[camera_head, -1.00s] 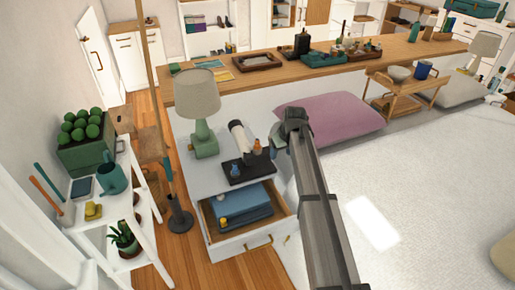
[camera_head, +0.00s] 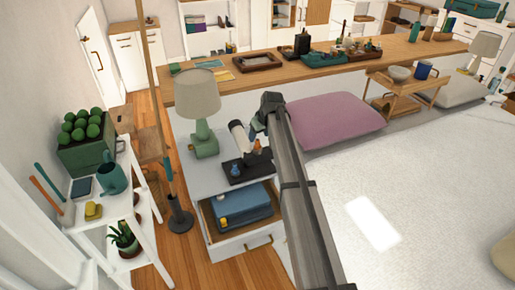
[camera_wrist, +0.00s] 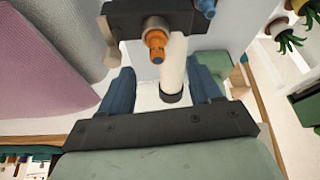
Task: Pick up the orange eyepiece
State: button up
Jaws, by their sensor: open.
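The orange eyepiece (camera_head: 258,145) stands on a dark tray (camera_head: 236,178) on top of the white nightstand. In the wrist view the orange eyepiece (camera_wrist: 156,45) shows upper centre, just beyond the fingertips, with the dark tray (camera_wrist: 125,20) behind it. My gripper (camera_head: 256,124) is above the nightstand's back right, close to the eyepiece but apart from it. In the wrist view my gripper (camera_wrist: 163,72) has its two blue fingers spread wide with nothing held. A white tube with a dark end (camera_wrist: 173,75) shows between the fingers; I cannot tell its exact depth.
A blue eyepiece (camera_wrist: 205,8) stands on the same tray. The white tube (camera_head: 238,131) lies behind the tray, close to my gripper. A green lamp (camera_head: 203,130) stands at left. The open drawer (camera_head: 245,232) holds blue cloth. A pink pillow (camera_head: 335,120) lies at right.

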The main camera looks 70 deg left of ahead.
aim_at(258, 140)
jog(key=shift+x, duration=3.05)
jog(key=shift+w, duration=0.15)
jog(key=shift+c, duration=0.3)
jog(key=c, duration=1.1)
